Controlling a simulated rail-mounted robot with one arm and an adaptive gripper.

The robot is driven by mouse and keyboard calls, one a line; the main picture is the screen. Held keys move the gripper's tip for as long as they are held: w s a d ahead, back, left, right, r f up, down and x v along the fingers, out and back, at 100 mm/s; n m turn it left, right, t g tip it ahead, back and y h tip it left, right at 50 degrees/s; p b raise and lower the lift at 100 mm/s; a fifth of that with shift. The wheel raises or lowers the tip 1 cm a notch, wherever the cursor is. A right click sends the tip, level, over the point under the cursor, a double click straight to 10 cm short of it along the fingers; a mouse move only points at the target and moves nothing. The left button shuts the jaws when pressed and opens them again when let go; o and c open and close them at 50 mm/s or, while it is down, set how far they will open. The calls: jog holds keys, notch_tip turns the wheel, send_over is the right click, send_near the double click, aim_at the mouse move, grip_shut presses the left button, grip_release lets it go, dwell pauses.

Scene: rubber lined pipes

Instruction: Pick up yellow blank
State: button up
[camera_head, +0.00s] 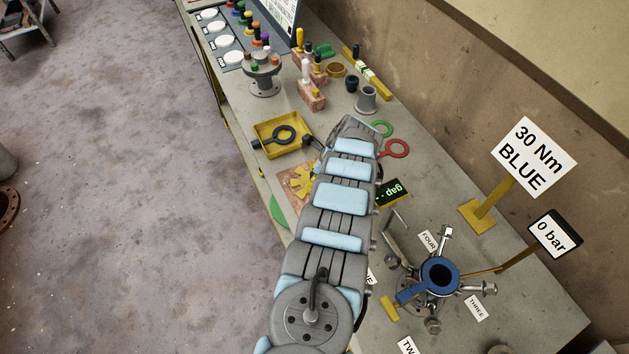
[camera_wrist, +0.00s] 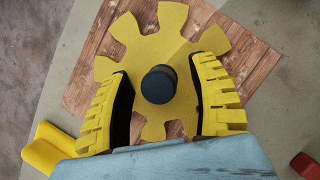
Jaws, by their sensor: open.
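The yellow blank (camera_wrist: 158,50) is a flat, gear-shaped plate with a dark round knob (camera_wrist: 158,84) at its centre. It lies on a brown wooden board (camera_wrist: 245,50) in the wrist view. Part of it shows left of my arm in the head view (camera_head: 303,182). My gripper (camera_wrist: 158,72) is open above the blank, with one yellow ribbed finger on each side of the knob. Gaps show between both fingers and the knob. The blank's lower edge is partly hidden by my gripper, and my arm hides the gripper's fingers in the head view.
A yellow tray (camera_head: 259,128) holding a dark ring-handled piece (camera_head: 283,135) stands near the board. A red ring piece (camera_head: 398,148) lies right of my arm. A blue-topped pipe fixture (camera_head: 439,277) and a sign (camera_head: 534,157) stand further right. Bench edge and floor lie left.

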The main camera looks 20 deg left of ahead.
grip_shut()
dwell(0.3)
